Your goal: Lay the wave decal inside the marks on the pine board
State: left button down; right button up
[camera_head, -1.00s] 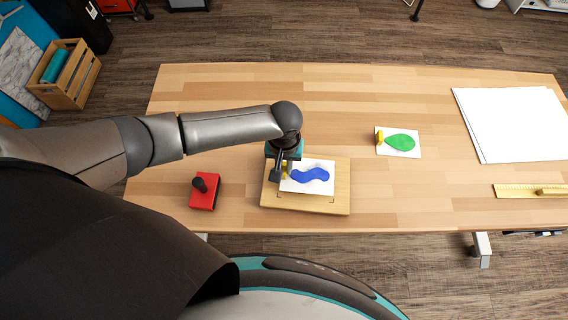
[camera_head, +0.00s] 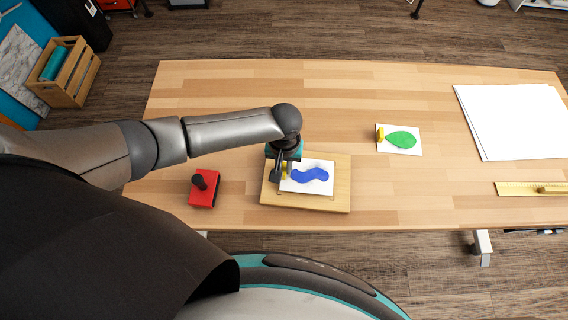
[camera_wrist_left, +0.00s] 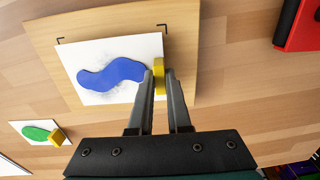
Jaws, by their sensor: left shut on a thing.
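The wave decal, a white sheet with a blue wave (camera_head: 311,174), lies over the pine board (camera_head: 340,180); I cannot tell whether it touches the board. Its yellow tab (camera_wrist_left: 159,76) is at its left end in the head view. My left gripper (camera_head: 281,172) is shut on this tab, with one finger on each side in the left wrist view (camera_wrist_left: 160,88). Two dark corner marks show: one (camera_wrist_left: 61,40) just off a sheet corner and one (camera_wrist_left: 162,27) close to another. Other marks are hidden. My right gripper is not in view.
A red block with a black knob (camera_head: 204,188) stands left of the board. A green drop decal with a yellow tab (camera_head: 402,139) lies to the right. White sheets (camera_head: 510,120) and a yellow ruler (camera_head: 515,190) lie farther right. The table between is clear.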

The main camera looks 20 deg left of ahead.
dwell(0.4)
pick_arm(q)
jog(key=shift+f+b, duration=0.3)
jog(key=shift+f, duration=0.35)
jog(key=shift+f, duration=0.1)
dwell(0.4)
grip_release()
dwell(0.6)
jog(key=shift+p, duration=0.3)
jog(key=shift+r+p, duration=4.5)
jog(key=shift+p, duration=0.65)
